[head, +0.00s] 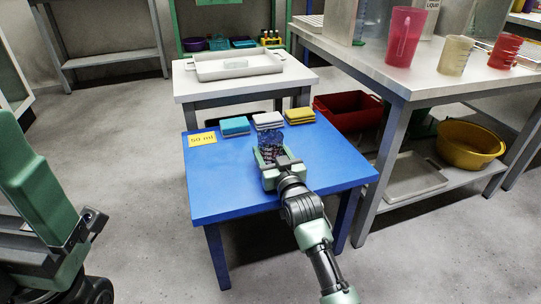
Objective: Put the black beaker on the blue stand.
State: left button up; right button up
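The blue stand (225,180) is a low blue table in the middle of the head view. A small clear beaker with dark markings (272,143) is over its top, towards the back right. It looks upright; I see no plainly black beaker. My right gripper (268,156) reaches in from the lower right, with its fingers around the beaker's lower part. They hide its base, so I cannot tell if it touches the stand or if the fingers grip it. My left arm is at the left edge, with its gripper (88,222) only partly visible, away from the stand.
A yellow "50 ml" label (202,139) and blue (235,126), grey (268,121) and yellow (299,116) folded cloths lie along the stand's back. A white table with a tray (235,66) stands behind. A workbench (400,80) with jugs is at right. The stand's front left is clear.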

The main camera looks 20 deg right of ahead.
jog(key=o, duration=1.5)
